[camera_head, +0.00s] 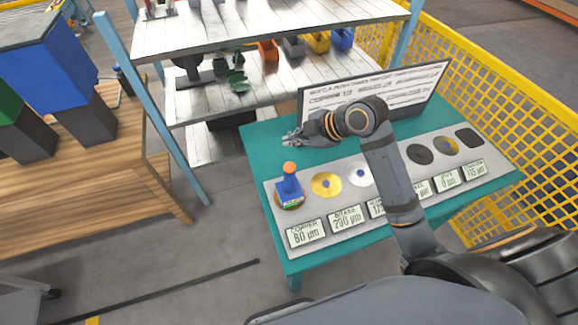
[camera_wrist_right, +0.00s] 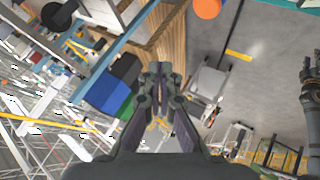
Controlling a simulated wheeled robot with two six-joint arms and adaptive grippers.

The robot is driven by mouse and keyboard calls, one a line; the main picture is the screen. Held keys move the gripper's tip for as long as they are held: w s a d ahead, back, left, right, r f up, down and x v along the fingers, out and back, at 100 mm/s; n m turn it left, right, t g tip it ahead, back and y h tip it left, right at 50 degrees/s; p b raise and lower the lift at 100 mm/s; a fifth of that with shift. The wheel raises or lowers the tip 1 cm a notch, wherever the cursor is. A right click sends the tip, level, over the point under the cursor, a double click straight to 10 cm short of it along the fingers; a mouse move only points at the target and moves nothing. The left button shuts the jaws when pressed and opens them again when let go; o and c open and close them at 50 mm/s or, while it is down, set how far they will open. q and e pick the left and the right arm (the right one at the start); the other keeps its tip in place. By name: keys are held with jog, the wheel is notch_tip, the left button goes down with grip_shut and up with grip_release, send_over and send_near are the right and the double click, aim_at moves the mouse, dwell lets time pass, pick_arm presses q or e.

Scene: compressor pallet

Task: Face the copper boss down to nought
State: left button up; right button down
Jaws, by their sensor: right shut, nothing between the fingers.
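The blue facing tool (camera_head: 289,190) with an orange knob stands upright at the left end of the grey panel (camera_head: 268,190), above the display reading COPPER 80 µm (camera_head: 306,233). It hides most of the copper boss (camera_head: 291,206) under it. My right gripper (camera_head: 290,139) is above the teal table behind the tool, apart from it, pointing left. In the right wrist view its fingers (camera_wrist_right: 158,72) are shut and empty. A dark jointed part (camera_wrist_right: 309,78), possibly my left gripper, shows at that view's right edge; its fingers are unclear.
A brass disc (camera_head: 326,184), a silver disc (camera_head: 360,174) and a dark disc (camera_head: 420,154) sit along the panel. My right arm covers part of the row. A sign board (camera_head: 425,84) stands behind. Shelves (camera_head: 215,100) stand at the back, a yellow fence (camera_head: 520,110) at right.

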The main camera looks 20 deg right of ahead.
jog(key=b, duration=0.6)
send_over(287, 165)
jog(key=s+d, duration=0.1)
jog(key=f, duration=0.7)
jog(key=shift+s+d+f, duration=0.1)
jog(key=shift+s, duration=0.1)
jog(key=shift+f+b, duration=0.3)
jog(key=shift+f, duration=0.25)
jog(key=shift+f, duration=0.4)
jog(key=shift+f+b, duration=0.7)
jog(key=shift+f, duration=0.05)
dwell(0.4)
dwell(0.3)
jog(key=shift+r+p, duration=1.05)
jog(key=shift+r, duration=0.15)
